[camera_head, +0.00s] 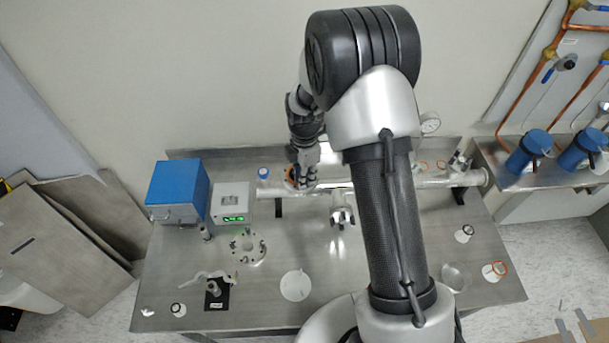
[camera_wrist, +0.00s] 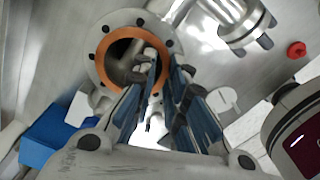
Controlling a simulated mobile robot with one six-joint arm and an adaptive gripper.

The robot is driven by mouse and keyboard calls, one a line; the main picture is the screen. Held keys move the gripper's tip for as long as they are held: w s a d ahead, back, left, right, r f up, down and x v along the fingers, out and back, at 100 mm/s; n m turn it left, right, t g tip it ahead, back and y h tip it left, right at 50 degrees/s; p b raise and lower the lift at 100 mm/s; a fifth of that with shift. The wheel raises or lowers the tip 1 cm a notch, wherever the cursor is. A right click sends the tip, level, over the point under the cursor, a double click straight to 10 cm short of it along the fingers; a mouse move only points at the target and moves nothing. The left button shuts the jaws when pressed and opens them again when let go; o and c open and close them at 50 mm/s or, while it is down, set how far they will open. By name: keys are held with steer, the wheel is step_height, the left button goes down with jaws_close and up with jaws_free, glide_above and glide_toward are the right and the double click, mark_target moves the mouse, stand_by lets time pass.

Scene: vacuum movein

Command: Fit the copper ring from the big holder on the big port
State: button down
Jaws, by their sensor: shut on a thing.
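The copper ring (camera_wrist: 112,37) lies against the bolted face of the big port (camera_wrist: 122,19), roughly centred around its dark opening in the wrist view. My gripper (camera_wrist: 160,62) is shut on the ring's lower right side; its blue-grey fingers reach over the rim and hide part of it. Whether the ring is fully flat on the face I cannot tell. In the head view my gripper (camera_head: 304,178) is at the left part of the metal tube, with a bit of the copper ring (camera_head: 292,174) showing beside it. I cannot surely identify the big holder.
A blue box (camera_head: 178,190) and a display unit (camera_head: 232,202) stand left of the tube. A flat holed flange (camera_head: 248,247), a white disc (camera_head: 296,285) and a black pad (camera_head: 216,296) lie in front. Another copper-coloured ring (camera_head: 499,267) lies at the table's right.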

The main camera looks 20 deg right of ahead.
steer(key=c, duration=1.5)
jaws_free()
steer(key=shift+f, duration=0.1)
steer(key=shift+c, duration=0.2)
step_height(320, 180, up, 12)
steer(key=shift+s, duration=0.1)
